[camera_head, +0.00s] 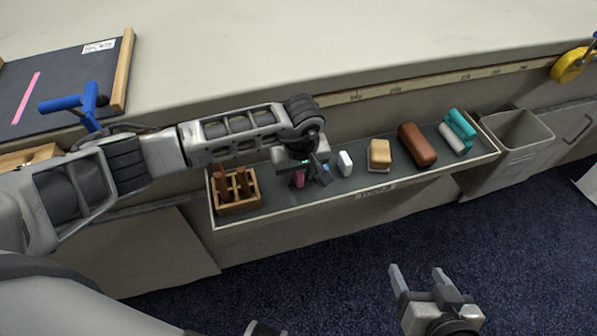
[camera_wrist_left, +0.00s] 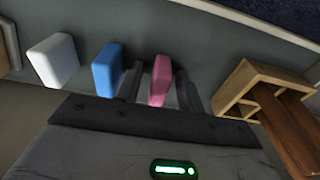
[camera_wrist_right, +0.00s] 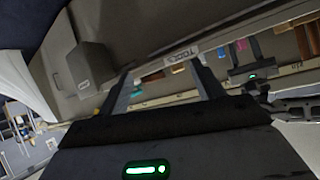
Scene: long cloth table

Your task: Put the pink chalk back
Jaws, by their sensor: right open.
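The pink chalk (camera_wrist_left: 160,80) stands in the dark tray (camera_head: 270,206), beside the blue block (camera_wrist_left: 107,70). My left gripper (camera_wrist_left: 160,88) is above the tray with one finger on each side of the pink chalk. Narrow gaps show between the chalk and the fingers, so it looks open. In the head view the pink chalk (camera_head: 299,179) is partly hidden by my left gripper (camera_head: 311,176). My right gripper (camera_head: 420,277) is open and empty, low in front of the tray, over the floor. The wooden holder (camera_head: 238,208) with brown pieces sits at the tray's left end.
Right along the tray are a white block (camera_head: 345,164), a tan block (camera_head: 379,153), a brown block (camera_head: 417,145) and a teal-and-white eraser (camera_head: 458,132). A grey bin (camera_head: 517,136) stands past the right end. A dark board with a pink line (camera_head: 26,98) lies up left.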

